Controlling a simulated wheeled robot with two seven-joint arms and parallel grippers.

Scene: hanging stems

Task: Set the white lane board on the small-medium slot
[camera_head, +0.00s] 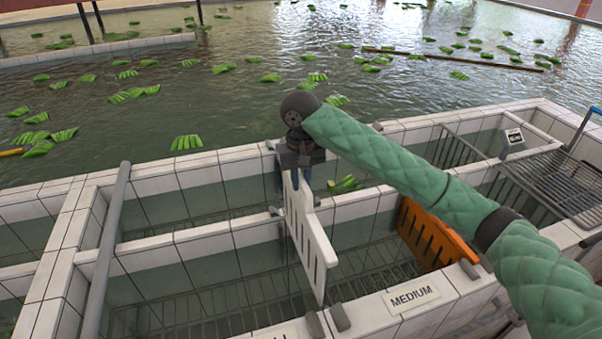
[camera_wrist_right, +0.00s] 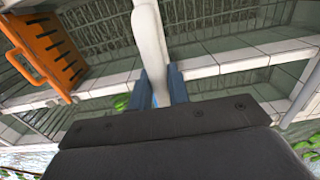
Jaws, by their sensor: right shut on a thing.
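The white lane board (camera_head: 310,238) is a slotted panel, held upright over the water lanes in the head view. My right gripper (camera_head: 297,163) is shut on its far upper end. In the right wrist view the board (camera_wrist_right: 147,38) runs away from between my blue fingertips (camera_wrist_right: 160,84). Its near lower end hangs close to grey slot brackets (camera_head: 340,317) on the front wall, between the MEDIUM sign (camera_head: 411,298) and a cut-off sign ending in "LL" (camera_head: 278,334). I cannot tell whether the board touches the brackets. My left gripper is out of view.
An orange slotted board (camera_head: 432,232) stands across the lanes to the right, also in the wrist view (camera_wrist_right: 48,48). A grey pipe (camera_head: 108,245) crosses the walls at left. A wire rack (camera_head: 560,180) is at right. Green bundles (camera_head: 187,142) float in the pool behind.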

